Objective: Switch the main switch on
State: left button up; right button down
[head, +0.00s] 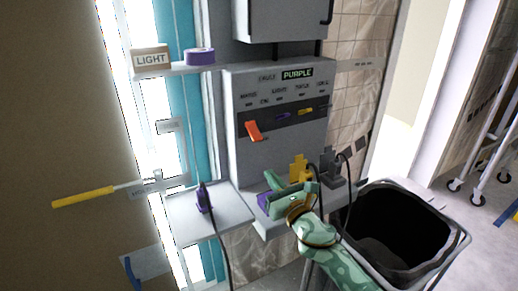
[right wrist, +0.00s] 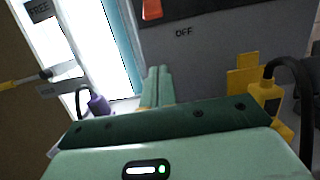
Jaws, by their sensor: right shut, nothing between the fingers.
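The main switch is most likely the large orange-red lever (head: 253,131) on the left of the grey panel (head: 285,160), and it slants downward. Its lower end shows at the top of the right wrist view (right wrist: 152,9), with an OFF label (right wrist: 184,33) below and to the right. My right gripper (head: 270,180) is green, in front of the panel's lower part, below the lever and apart from it. In the right wrist view its fingers (right wrist: 156,86) are together and empty, pointing up toward the panel. My left gripper is out of view.
Small blue (head: 283,115) and yellow (head: 305,111) levers sit right of the orange-red one. Yellow (head: 298,165) and dark plugs with cables stand near my right gripper. A purple plug (head: 203,197) stands on the left shelf. A black bin (head: 440,262) is at the right.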

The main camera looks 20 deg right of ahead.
aim_at(249, 147)
jog(key=b+x, duration=0.1)
jog(key=x, duration=0.9)
jog(key=shift+w+f+b, duration=0.15)
jog(key=shift+w+b, duration=0.05)
jog(key=shift+b, duration=0.1)
jog(key=s+r+p, duration=0.2)
jog(key=r, duration=0.1)
jog(key=shift+s+d+r+p, duration=0.15)
jog(key=shift+s+r+p, duration=0.1)
jog(key=shift+p, duration=0.15)
